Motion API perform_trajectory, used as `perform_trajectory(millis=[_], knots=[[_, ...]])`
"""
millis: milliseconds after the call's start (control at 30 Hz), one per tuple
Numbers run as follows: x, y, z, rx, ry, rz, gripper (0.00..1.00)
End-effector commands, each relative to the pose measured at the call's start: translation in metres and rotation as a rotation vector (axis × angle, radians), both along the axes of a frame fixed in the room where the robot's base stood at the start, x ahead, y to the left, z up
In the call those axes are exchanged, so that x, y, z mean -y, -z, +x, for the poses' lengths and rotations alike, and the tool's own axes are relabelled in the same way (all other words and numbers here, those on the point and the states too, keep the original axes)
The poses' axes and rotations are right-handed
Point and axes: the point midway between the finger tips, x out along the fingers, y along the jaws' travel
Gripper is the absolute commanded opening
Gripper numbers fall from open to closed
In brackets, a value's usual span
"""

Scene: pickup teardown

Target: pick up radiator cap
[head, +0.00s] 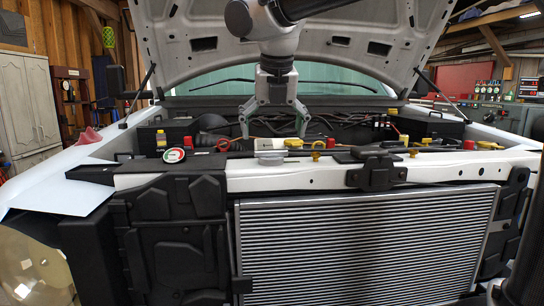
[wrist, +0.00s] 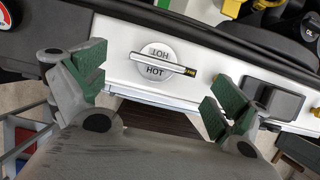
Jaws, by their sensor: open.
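The radiator cap (head: 270,157) is a round silver-grey cap on the white crossbar above the radiator. In the wrist view the radiator cap (wrist: 157,58) shows HOT lettering and a raised bar across it. My gripper (head: 273,133) hangs over the front of the engine bay, above the cap in the head view, jaws spread wide and empty. In the wrist view my gripper (wrist: 157,86) has green-padded fingers, one to the left of the cap and one to the right. No finger visibly touches the cap.
A round cap with a red and green label (head: 174,155) sits left on the crossbar. A black latch block (head: 376,169) is right of the radiator cap. Yellow caps (head: 293,142) and hoses lie behind it. The raised hood (head: 200,44) overhangs the bay.

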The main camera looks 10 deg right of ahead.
Motion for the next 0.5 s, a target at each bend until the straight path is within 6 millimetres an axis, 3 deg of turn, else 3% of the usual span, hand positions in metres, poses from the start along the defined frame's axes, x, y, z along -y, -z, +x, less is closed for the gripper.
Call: perform_trajectory(millis=[233, 500], knots=[[0.000, 0.037, 0.012, -0.002, 0.002, 0.000, 0.98], [0.000, 0.046, 0.017, 0.000, 0.002, 0.002, 0.98]])
